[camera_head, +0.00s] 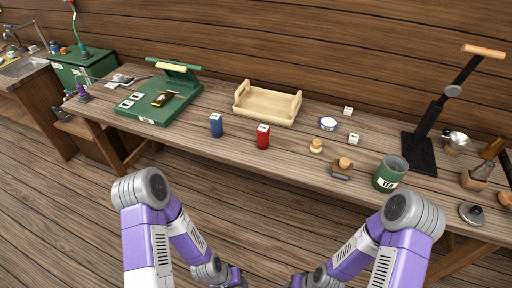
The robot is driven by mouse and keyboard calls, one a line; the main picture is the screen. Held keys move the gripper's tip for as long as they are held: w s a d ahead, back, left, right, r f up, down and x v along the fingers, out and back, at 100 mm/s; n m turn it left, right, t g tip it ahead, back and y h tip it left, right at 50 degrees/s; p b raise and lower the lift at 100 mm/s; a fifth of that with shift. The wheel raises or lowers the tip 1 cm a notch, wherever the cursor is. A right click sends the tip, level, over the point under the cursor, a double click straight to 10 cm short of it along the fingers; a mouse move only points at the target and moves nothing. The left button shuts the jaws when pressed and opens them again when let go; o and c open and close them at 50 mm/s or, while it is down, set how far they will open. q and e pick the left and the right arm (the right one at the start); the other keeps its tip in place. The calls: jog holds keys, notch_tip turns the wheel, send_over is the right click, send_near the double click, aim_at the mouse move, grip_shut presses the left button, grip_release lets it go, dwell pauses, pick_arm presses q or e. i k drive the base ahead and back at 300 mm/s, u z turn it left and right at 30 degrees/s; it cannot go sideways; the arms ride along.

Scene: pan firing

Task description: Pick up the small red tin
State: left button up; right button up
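The small red tin (263,138) stands upright near the front edge of the wooden table, in the middle of the head view. It has a white top and a small pale label. My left gripper (236,284) and my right gripper (290,284) are low at the bottom edge of the picture, below the table's front edge and well apart from the tin. Their fingertips are cut off or too small to show whether they are open or shut.
A blue tin (216,125) stands left of the red tin. A wooden tray (267,116) lies behind it. A green device (150,108) is at left. A round cork-topped item (316,146), a green tea canister (390,173) and a black lever press (420,150) stand right.

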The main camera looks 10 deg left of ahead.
aim_at(262, 143)
jog(key=u, duration=1.55)
jog(key=i, duration=1.05)
jog(key=z, duration=1.7)
